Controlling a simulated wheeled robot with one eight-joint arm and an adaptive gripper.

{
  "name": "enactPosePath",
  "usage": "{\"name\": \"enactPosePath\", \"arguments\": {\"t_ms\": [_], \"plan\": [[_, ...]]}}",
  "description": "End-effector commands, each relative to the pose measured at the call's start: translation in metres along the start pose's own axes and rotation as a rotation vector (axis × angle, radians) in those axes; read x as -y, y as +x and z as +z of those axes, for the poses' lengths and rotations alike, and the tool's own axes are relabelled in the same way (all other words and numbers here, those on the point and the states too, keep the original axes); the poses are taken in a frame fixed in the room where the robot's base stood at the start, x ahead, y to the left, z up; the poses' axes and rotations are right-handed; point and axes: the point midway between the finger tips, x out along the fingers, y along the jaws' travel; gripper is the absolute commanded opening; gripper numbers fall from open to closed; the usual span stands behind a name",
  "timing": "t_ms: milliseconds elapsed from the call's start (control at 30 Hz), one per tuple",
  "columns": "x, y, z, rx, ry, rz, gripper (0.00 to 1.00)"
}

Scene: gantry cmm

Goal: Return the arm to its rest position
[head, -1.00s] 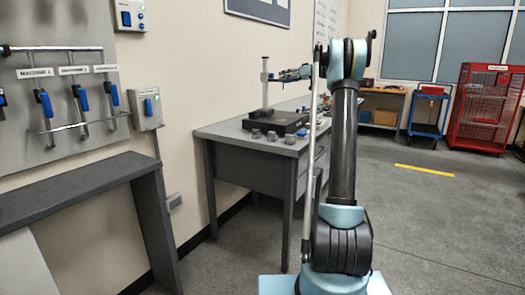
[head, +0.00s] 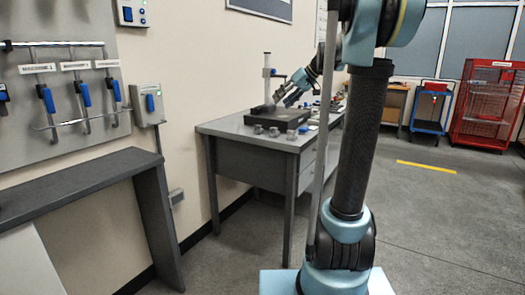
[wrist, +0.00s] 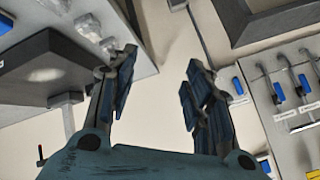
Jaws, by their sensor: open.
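My arm rises at the right of the head view, with its upper joint cut off by the top edge. My gripper (head: 284,96) shows small beyond the arm, over the grey desk (head: 222,128). In the wrist view my gripper (wrist: 160,90) has its two blue-padded fingers spread wide apart, with nothing between them. Behind the fingers are pale wall and part of the desk, seen tilted.
A dark block (head: 278,118) and several small grey parts lie on the desk. A wall panel (head: 85,90) with blue-handled levers and a dark bench (head: 75,185) stand at left. A blue cart (head: 430,108) and red cage (head: 487,105) stand far right. Floor between is clear.

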Motion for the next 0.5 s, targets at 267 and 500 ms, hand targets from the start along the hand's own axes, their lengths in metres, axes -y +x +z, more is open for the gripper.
{"name": "enactPosePath", "arguments": {"t_ms": [267, 500], "plan": [[0.027, 0.000, 0.107, 0.111, 0.082, 0.106, 0.46], [0.039, 0.001, 0.201, 0.193, 0.154, 0.213, 0.46]]}}
